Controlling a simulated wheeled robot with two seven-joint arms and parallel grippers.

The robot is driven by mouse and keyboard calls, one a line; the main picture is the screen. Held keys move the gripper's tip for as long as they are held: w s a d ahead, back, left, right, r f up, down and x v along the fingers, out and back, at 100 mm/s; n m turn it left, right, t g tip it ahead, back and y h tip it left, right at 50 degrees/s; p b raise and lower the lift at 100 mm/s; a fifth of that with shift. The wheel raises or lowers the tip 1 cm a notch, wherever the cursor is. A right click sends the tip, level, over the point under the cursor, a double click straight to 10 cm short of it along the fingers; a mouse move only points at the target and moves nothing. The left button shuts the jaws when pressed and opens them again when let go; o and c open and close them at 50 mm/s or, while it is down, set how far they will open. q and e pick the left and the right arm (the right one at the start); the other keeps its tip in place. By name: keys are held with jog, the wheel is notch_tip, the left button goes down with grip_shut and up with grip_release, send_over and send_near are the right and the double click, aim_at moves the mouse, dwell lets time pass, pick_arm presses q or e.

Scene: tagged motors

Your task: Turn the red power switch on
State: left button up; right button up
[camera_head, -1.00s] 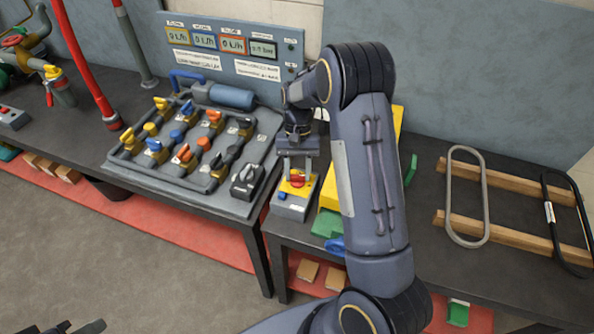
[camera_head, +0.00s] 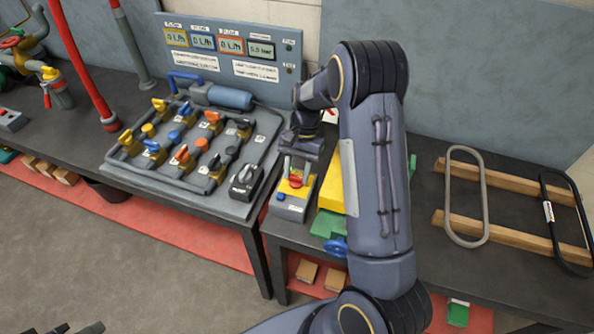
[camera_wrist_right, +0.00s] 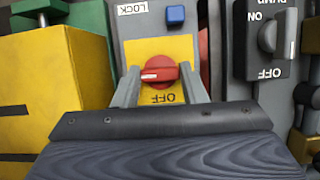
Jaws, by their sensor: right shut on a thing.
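The red power switch (camera_head: 295,181) is a round red knob on a yellow plate, on a small grey box (camera_head: 290,208) at the left of the right-hand table. My right gripper (camera_head: 297,168) points down over it. In the right wrist view, the red knob (camera_wrist_right: 160,72) sits between the two grey fingers (camera_wrist_right: 159,88), which are shut on it. Its white mark points left, and an upside-down "OFF" label lies just below it. Only dark tips of my left gripper (camera_head: 82,328) show at the lower left edge; their opening is unclear.
A blue button (camera_wrist_right: 175,16) and a "LOCK" label sit on the same box. A black-and-grey pump switch (camera_head: 245,182) stands close to its left in the head view. A yellow block (camera_head: 331,192) and green part (camera_head: 328,224) stand close on its right.

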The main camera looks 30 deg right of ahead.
jog(key=o, duration=1)
jog(key=v, duration=0.8)
jog(key=shift+b, duration=0.4)
